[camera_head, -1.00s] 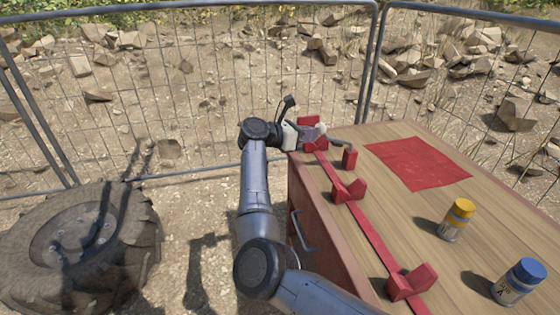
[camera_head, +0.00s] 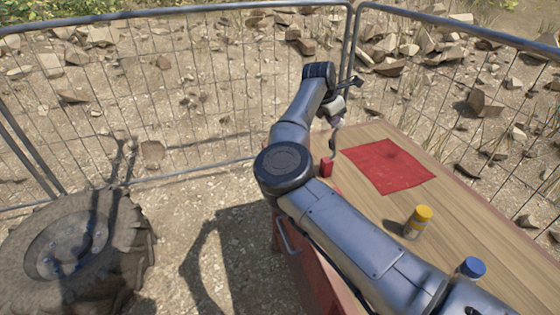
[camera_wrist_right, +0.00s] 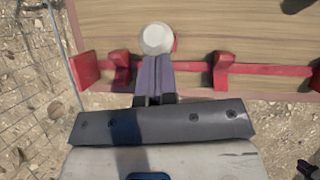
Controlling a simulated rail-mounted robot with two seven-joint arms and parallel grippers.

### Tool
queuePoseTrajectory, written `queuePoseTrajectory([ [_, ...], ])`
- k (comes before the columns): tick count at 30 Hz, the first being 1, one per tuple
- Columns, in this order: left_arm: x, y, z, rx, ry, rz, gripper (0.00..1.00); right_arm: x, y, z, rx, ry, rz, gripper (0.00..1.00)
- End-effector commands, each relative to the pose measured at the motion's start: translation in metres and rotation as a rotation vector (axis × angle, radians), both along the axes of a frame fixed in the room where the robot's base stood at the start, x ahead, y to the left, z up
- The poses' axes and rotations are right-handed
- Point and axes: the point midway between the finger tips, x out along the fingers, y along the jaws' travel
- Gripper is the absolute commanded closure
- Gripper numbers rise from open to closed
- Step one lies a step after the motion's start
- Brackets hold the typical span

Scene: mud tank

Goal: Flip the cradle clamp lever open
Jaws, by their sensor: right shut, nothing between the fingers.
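My right gripper (camera_wrist_right: 157,62) is shut and empty in the wrist view, over the red cradle rail (camera_wrist_right: 190,68). A pale round knob (camera_wrist_right: 157,38), which looks like the end of the clamp lever, shows just past the fingertips; I cannot tell whether they touch. A bit of red shows behind the knob. In the head view my right gripper (camera_head: 334,122) is small, at the far end of the table. The small red clamp block (camera_head: 327,167) stands just below it. My forearm hides most of the rail there. My left gripper is out of view.
The wooden table top (camera_head: 375,205) carries a red mat (camera_head: 388,166), a yellow-capped jar (camera_head: 418,221) and a blue-capped jar (camera_head: 469,270). A wire fence (camera_head: 200,100) runs behind. A large tyre (camera_head: 125,240) lies at left.

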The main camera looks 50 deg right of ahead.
Motion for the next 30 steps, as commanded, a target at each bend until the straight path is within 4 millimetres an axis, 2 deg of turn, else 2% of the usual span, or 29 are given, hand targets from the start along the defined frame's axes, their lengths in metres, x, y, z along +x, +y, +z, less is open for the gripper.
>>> queuePoseTrajectory([
  [1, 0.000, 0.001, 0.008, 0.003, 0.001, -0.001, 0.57, -0.005, -0.008, 0.005, 0.037, -0.025, -0.004, 1.00],
  [3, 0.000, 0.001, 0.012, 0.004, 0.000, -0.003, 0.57, -0.011, -0.017, 0.004, 0.087, -0.054, -0.004, 1.00],
  [12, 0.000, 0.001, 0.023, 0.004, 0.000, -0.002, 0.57, -0.028, -0.046, -0.005, 0.244, -0.151, 0.000, 1.00],
  [19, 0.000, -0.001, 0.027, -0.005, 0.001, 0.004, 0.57, -0.036, -0.057, -0.010, 0.238, -0.146, 0.000, 1.00],
  [30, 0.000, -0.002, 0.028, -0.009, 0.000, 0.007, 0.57, -0.039, -0.063, -0.013, 0.237, -0.145, -0.001, 1.00],
])
